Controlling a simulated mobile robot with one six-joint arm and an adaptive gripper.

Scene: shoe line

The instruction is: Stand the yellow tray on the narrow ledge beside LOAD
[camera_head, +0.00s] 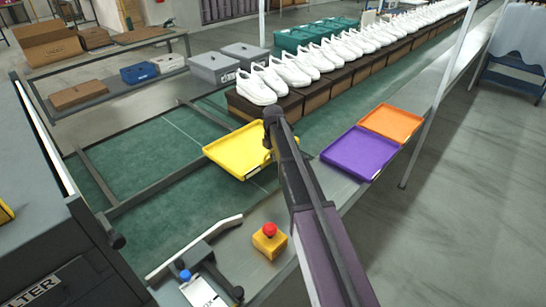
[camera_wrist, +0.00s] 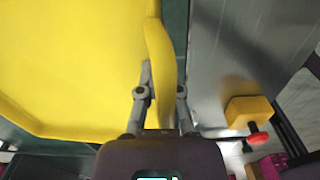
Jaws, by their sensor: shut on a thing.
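The yellow tray (camera_head: 238,150) is over the green belt in the head view, short of the row of shoes. It fills the left of the wrist view (camera_wrist: 70,60). My gripper (camera_wrist: 166,88) is shut on the tray's right rim, one finger on each side of it. In the head view my gripper (camera_head: 271,140) is at the tray's right edge, partly hidden by my arm. I cannot tell whether the tray touches the belt. A narrow grey metal ledge (camera_head: 335,190) runs along the belt's right side. I can read no LOAD label.
A purple tray (camera_head: 360,152) and an orange tray (camera_head: 391,122) lie on the ledge to the right. A yellow box with a red button (camera_head: 270,240) stands on the near ledge. White shoes (camera_head: 300,66) on brown boxes line the belt behind the yellow tray.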

